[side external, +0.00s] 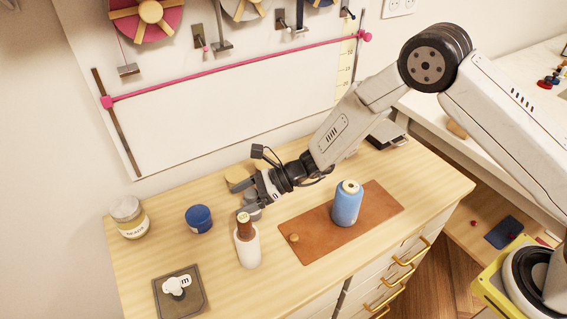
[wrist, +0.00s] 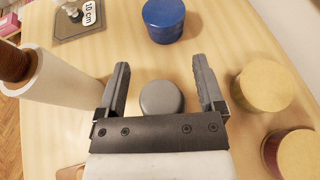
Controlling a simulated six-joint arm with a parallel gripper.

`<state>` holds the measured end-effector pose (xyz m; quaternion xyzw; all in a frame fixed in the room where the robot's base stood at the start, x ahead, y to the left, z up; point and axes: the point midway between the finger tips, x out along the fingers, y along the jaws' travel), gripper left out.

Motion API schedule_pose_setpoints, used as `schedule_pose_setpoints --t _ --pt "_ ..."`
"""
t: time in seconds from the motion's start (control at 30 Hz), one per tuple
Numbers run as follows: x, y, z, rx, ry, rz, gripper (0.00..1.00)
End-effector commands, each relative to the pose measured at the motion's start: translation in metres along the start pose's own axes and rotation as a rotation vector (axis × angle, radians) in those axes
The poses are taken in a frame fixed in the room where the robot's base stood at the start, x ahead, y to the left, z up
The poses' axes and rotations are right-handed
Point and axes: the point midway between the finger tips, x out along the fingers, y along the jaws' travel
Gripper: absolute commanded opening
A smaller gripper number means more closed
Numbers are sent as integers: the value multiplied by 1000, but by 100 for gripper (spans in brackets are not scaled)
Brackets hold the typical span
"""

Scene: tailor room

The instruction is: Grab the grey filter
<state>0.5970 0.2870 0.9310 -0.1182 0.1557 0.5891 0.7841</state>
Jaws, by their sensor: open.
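The grey filter (wrist: 162,98) is a small round grey piece with a flat top on the wooden table. In the wrist view it lies between the two fingers of my gripper (wrist: 160,62), nearer the palm than the tips, with a gap on both sides. My gripper is open and holds nothing. In the side view my gripper (side external: 248,201) is low over the table, behind the white spool, and the filter is hard to tell apart from the grey fingers there.
A white spool (side external: 247,247) with a brown top stands close to my gripper. A blue tub (wrist: 164,19) is beyond the fingertips. A yellow round piece (wrist: 263,86) and a dark red-sided one (wrist: 294,155) are at right. A blue thread spool (side external: 347,205) stands on a brown mat (side external: 317,232).

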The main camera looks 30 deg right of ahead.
Motion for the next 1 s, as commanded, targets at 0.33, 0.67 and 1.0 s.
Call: schedule_pose_setpoints --t 0.33,0.67,1.0 --pt "0 0 0 0 0 0 62" --pt "0 0 0 -1 -1 0 0" --pt "-2 0 4 -2 -1 0 0"
